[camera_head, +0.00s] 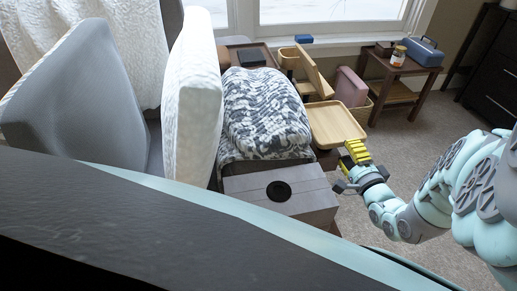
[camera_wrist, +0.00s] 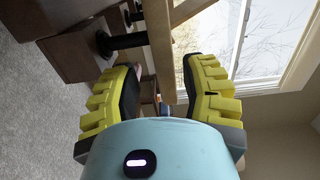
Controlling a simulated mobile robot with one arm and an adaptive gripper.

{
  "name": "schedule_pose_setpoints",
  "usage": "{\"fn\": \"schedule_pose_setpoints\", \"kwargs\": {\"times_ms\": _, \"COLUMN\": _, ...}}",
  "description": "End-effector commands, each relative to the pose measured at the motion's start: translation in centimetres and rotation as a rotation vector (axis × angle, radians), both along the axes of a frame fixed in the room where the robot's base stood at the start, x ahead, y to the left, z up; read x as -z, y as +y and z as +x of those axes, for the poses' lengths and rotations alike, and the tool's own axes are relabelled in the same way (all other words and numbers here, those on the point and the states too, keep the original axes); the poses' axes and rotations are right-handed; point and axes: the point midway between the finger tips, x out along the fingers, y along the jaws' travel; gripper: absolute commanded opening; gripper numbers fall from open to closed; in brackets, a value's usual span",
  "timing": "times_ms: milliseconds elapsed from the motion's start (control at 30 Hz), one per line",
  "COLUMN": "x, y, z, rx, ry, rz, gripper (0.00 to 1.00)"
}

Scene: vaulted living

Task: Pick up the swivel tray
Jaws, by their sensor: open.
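The swivel tray, which I take to be the light wooden tray with a raised rim (camera_head: 335,124), is right of the patterned blanket in the head view. My gripper (camera_head: 356,152) is at its near right edge. In the wrist view, a light wooden strip (camera_wrist: 158,45), which looks like the tray's edge, runs between the open yellow fingers (camera_wrist: 160,76). Both fingers look apart from it. A black post (camera_wrist: 122,41) stands out from a dark brown block beside the strip; whether they are joined I cannot tell. The tray's underside is hidden in the head view.
A brown box with a black disc (camera_head: 279,190) stands left of my gripper. A patterned blanket (camera_head: 265,112) covers a seat behind it. A wooden side table (camera_head: 391,92) holds a blue case (camera_head: 424,50) and a jar (camera_head: 398,57).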

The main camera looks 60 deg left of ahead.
Motion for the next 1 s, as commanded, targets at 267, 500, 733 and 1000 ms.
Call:
{"fn": "schedule_pose_setpoints", "kwargs": {"times_ms": 267, "x": 0.1, "y": 2.1, "z": 0.7, "rx": -0.003, "ry": -0.002, "rz": 0.002, "gripper": 0.44}}
{"fn": "schedule_pose_setpoints", "kwargs": {"times_ms": 500, "x": 0.3, "y": 5.2, "z": 2.0, "rx": -0.004, "ry": -0.004, "rz": 0.003, "gripper": 0.44}}
{"fn": "schedule_pose_setpoints", "kwargs": {"times_ms": 733, "x": 0.1, "y": 6.4, "z": 2.6, "rx": 0.0, "ry": -0.002, "rz": 0.003, "gripper": 0.44}}
{"fn": "schedule_pose_setpoints", "kwargs": {"times_ms": 1000, "x": 0.2, "y": 6.4, "z": 2.6, "rx": 0.0, "ry": -0.001, "rz": 0.002, "gripper": 0.43}}
